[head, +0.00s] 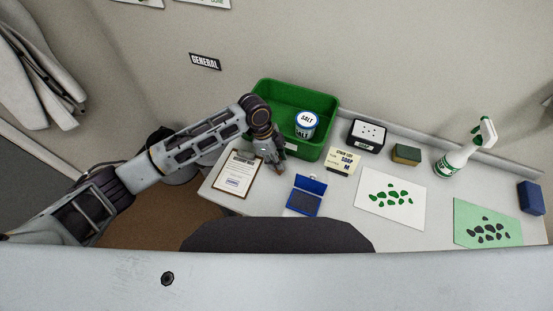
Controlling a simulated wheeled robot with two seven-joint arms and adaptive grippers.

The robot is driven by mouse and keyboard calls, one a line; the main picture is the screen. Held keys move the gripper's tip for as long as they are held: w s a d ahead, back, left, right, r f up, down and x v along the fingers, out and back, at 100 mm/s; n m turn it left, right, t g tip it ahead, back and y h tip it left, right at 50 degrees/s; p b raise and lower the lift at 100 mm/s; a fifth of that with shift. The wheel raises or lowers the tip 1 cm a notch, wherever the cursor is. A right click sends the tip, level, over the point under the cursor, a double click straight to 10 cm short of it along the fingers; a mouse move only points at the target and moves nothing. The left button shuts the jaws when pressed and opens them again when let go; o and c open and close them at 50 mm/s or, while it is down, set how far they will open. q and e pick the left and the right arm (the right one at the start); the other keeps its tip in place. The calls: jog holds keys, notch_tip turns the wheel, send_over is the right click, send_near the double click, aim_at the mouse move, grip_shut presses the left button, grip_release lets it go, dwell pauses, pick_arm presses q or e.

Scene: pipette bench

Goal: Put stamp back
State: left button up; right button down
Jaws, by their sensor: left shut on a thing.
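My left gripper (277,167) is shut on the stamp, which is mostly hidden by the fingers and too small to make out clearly. The gripper points down just in front of the green bin, between the clipboard (229,185) and the ink pad. The blue ink pad (305,204) lies with its lid open near the table's front edge, to the right of and nearer than the gripper. The clipboard holds a printed sheet with a small blue mark low on it. My right gripper is not in view.
A green bin (276,98) holds a salt tub (306,124). To its right are a black-and-white box (367,135), a soap box (343,163), a sponge (406,154) and a spray bottle (456,158). Two patterned sheets (375,208) and a blue block (531,198) lie farther right.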

pick_arm(q)
jog(key=shift+f, duration=0.55)
jog(key=shift+f, duration=0.1)
jog(key=o, duration=1)
jog(key=s+v, duration=0.1)
jog(key=v, duration=1.1)
jog(key=shift+w, duration=0.45)
